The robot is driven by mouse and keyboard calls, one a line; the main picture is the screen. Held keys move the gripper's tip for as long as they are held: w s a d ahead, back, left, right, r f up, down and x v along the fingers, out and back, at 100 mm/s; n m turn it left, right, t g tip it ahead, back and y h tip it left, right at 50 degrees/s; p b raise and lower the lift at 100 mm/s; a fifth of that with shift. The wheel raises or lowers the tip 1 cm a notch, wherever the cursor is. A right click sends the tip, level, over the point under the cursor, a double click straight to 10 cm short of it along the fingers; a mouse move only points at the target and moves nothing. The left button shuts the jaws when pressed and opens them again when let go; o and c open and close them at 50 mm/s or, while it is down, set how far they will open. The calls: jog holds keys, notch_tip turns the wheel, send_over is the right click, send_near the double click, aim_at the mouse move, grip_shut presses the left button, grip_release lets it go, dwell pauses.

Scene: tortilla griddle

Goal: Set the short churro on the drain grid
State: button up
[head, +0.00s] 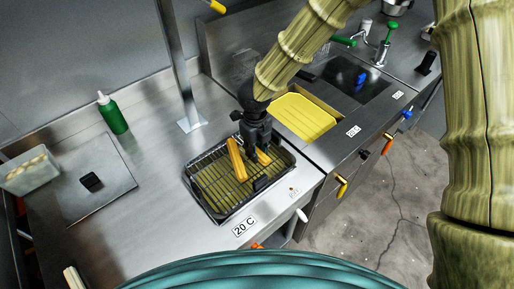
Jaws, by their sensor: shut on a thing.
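The drain grid (215,186) is a dark wire rack in a black-rimmed tray on the steel counter, with a yellowish look beneath its wires. My gripper (260,151) is over its far right part, pointing down. It is shut on a short yellow churro (264,158), which shows just below the fingers and is partly hidden by them. I cannot tell whether this churro touches the grid. A longer yellow churro (236,160) is just left of my gripper, over the grid's far half.
A yellow-surfaced inset (303,117) and a dark cooktop (351,78) lie to the right. A steel post (182,75) stands behind the tray. A green bottle (112,114), a small black block (91,182) and a white bin (31,171) are left. The grid's near left part is clear.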

jog(key=shift+s+r, duration=0.2)
jog(key=shift+s, duration=0.25)
jog(key=shift+w+f, duration=0.3)
jog(key=shift+f, duration=0.05)
jog(key=o, duration=0.7)
jog(key=shift+w, duration=0.1)
jog(key=shift+o, duration=1)
jog(key=shift+s+r, duration=0.2)
jog(key=shift+s, duration=0.05)
jog(key=shift+w, duration=0.15)
jog(key=shift+r, duration=0.2)
notch_tip(320, 180, up, 12)
jog(key=b, duration=0.3)
jog(key=shift+a+f, duration=0.15)
jog(key=shift+f, duration=0.05)
